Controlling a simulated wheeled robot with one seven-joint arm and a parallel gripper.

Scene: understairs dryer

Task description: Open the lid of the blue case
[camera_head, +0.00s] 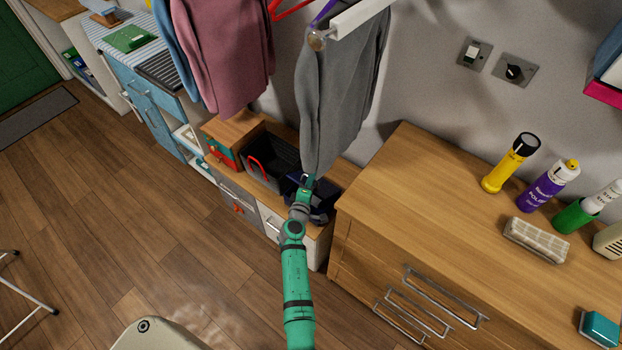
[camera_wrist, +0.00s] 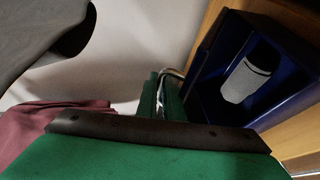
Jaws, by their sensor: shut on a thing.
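The dark blue case (camera_head: 322,205) sits on the low wooden bench, partly hidden behind my arm and under the hanging grey garment. In the wrist view the blue case (camera_wrist: 285,38) shows its inside, with a pale grey cylindrical thing (camera_wrist: 247,80) in it, so its lid is at least partly open. My gripper (camera_head: 308,181) is at the case's edge. In the wrist view my gripper (camera_wrist: 160,95) is shut on a thin metal handle (camera_wrist: 172,74) beside the case's blue wall. How far the lid has swung cannot be told.
The grey garment (camera_head: 340,85) hangs right above my gripper. A black bin (camera_head: 270,158) with a red handle and a wooden box (camera_head: 232,135) stand to the left on the bench. A wooden dresser (camera_head: 420,190) with bottles stands close on the right.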

